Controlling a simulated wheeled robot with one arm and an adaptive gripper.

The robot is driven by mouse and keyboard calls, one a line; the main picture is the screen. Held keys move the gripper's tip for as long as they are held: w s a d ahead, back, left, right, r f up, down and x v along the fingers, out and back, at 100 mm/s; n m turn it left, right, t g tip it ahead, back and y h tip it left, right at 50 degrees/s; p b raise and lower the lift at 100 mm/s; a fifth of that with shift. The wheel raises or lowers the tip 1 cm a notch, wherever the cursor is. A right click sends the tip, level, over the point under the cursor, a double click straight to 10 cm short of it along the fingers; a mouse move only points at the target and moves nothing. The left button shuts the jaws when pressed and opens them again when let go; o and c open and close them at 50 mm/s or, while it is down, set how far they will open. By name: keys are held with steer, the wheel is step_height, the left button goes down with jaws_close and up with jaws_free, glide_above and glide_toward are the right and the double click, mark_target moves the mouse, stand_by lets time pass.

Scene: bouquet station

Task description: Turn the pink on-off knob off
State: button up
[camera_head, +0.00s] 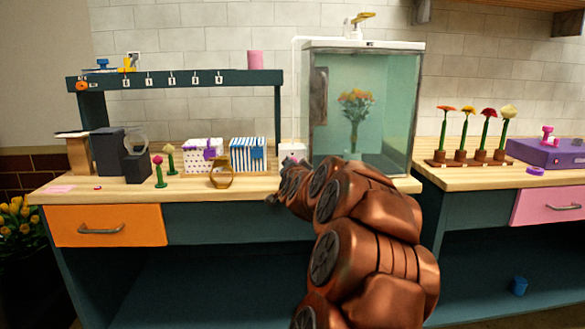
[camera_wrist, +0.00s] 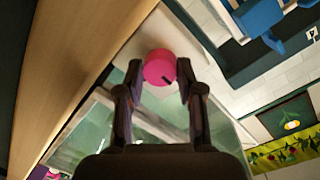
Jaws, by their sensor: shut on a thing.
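The pink on-off knob (camera_wrist: 160,67) is a round pink disc with a dark slanted mark near its lower right. It sits on a white box (camera_head: 292,150) beside the glass tank (camera_head: 375,105). In the wrist view my gripper (camera_wrist: 158,74) has one finger on each side of the knob and is shut on it. In the head view my copper arm and gripper cover most of the knob.
The tank holds a bouquet (camera_head: 355,108). Left of my arm on the wooden counter are a brass ring stand (camera_head: 221,173), a blue-striped box (camera_head: 248,154) and a dotted box (camera_head: 200,160). A dark shelf (camera_head: 175,80) stands behind them. The counter's left front is mostly clear.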

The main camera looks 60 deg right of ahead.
stand_by(0.3)
steer(key=o, duration=1.2)
steer(key=shift+c, duration=0.2)
steer(key=shift+s+a, duration=0.1)
steer(key=v, duration=1.1)
steer(key=shift+s+a, duration=0.25)
steer(key=shift+a, duration=0.05)
